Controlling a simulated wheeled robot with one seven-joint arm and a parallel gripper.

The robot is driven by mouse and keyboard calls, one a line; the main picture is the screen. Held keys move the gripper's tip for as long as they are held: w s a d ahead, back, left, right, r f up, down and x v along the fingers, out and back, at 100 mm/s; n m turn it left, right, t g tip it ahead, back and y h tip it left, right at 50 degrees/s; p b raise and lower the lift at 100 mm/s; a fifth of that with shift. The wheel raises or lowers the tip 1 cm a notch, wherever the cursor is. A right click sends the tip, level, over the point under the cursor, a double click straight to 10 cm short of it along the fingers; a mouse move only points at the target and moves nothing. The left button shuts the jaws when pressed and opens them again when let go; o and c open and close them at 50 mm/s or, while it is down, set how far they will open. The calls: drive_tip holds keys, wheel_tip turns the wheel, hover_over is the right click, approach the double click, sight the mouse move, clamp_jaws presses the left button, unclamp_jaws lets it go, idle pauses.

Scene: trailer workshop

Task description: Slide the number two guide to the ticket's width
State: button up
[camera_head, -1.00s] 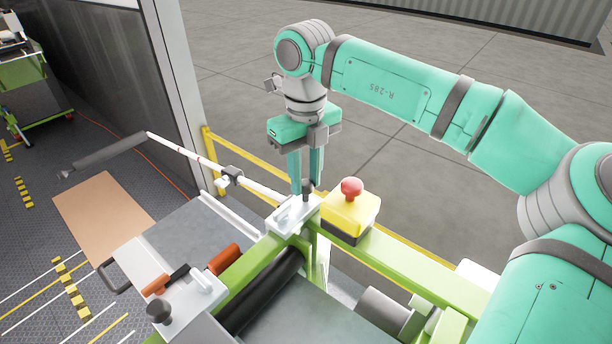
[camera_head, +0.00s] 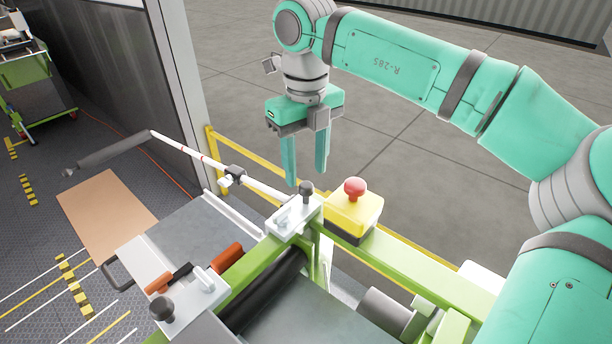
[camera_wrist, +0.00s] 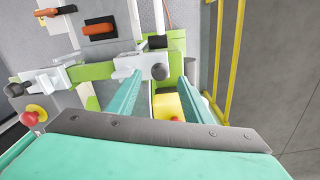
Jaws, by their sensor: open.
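Two white guide brackets with black knobs sit on the green crossbar; I see no readable number on either. The far guide (camera_head: 286,222) has an upright black knob (camera_head: 306,188), and the near guide (camera_head: 207,296) has a black knob (camera_head: 161,309). My gripper (camera_head: 306,180) is open, pointing down, its fingers above and around the far knob's position, holding nothing. No ticket can be made out.
A yellow box with a red button (camera_head: 354,187) stands close beside the far guide. A white rod with a black clamp (camera_head: 235,174) reaches in from the left. Orange-handled parts (camera_head: 227,257) lie between the guides. A black roller (camera_head: 262,290) runs below the crossbar.

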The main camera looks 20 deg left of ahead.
wheel_tip(320, 180, up, 7)
idle(0.3)
drive_tip(key=shift+w, duration=0.1)
idle(0.4)
